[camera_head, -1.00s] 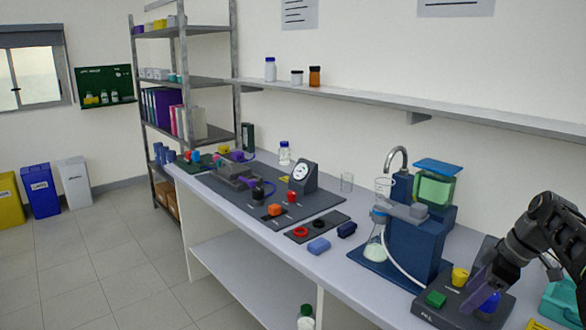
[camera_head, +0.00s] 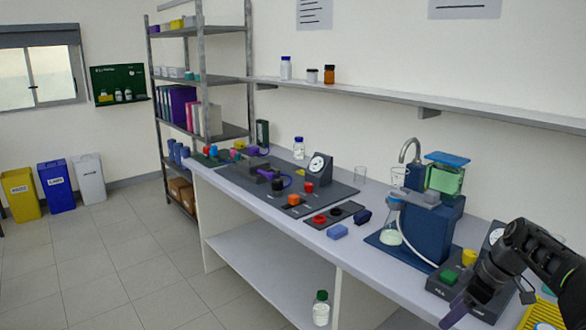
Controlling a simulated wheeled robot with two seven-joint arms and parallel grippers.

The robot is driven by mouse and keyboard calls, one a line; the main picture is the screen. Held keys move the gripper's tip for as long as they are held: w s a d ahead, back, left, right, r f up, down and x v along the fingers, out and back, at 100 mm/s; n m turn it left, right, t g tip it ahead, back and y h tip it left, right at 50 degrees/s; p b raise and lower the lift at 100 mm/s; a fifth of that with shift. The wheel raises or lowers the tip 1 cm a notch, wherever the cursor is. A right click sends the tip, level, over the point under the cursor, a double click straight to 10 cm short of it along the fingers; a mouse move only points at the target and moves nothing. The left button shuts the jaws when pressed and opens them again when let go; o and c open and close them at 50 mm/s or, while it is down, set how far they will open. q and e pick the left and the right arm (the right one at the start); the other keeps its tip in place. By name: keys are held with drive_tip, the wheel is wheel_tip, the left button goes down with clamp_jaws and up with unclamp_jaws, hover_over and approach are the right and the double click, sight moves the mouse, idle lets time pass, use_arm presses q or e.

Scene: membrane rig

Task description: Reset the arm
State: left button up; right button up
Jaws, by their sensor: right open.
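My right arm comes in from the right edge, dark grey and black. My right gripper (camera_head: 454,314), with purplish fingers, is open and points down-left at the bench's front edge. It looks empty, with its fingertips close to the bottom of the picture. Behind it is a dark control box with a green button (camera_head: 449,276) and a yellow knob (camera_head: 469,257); my arm hides part of this box. My left gripper is not in view.
A blue filtration rig (camera_head: 433,225) with a flask (camera_head: 391,228) stands left of my arm. A blue block (camera_head: 337,231) and a dark tray with red and black rings (camera_head: 319,219) lie further left. A yellow rack (camera_head: 541,316) is at lower right.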

drive_tip(key=s+a+f+m+g, duration=0.1)
drive_tip(key=s+a+f+m, duration=0.15)
drive_tip(key=a+f, duration=0.9)
drive_tip(key=s+a+f+m, duration=0.25)
drive_tip(key=a+f, duration=0.65)
drive_tip(key=f, duration=0.5)
drive_tip(key=s+a+f+m, duration=0.1)
drive_tip(key=s+a+f, duration=0.2)
drive_tip(key=s+a, duration=0.2)
drive_tip(key=s+a+f+m, duration=0.2)
drive_tip(key=s+a, duration=0.3)
drive_tip(key=s, duration=0.6)
drive_tip(key=s+a+f+m+g, duration=0.1)
drive_tip(key=s+a+f+m, duration=0.1)
drive_tip(key=s+a+f, duration=0.3)
drive_tip(key=s, duration=0.3)
drive_tip(key=shift+a+y, duration=0.15)
drive_tip(key=shift+y, duration=0.25)
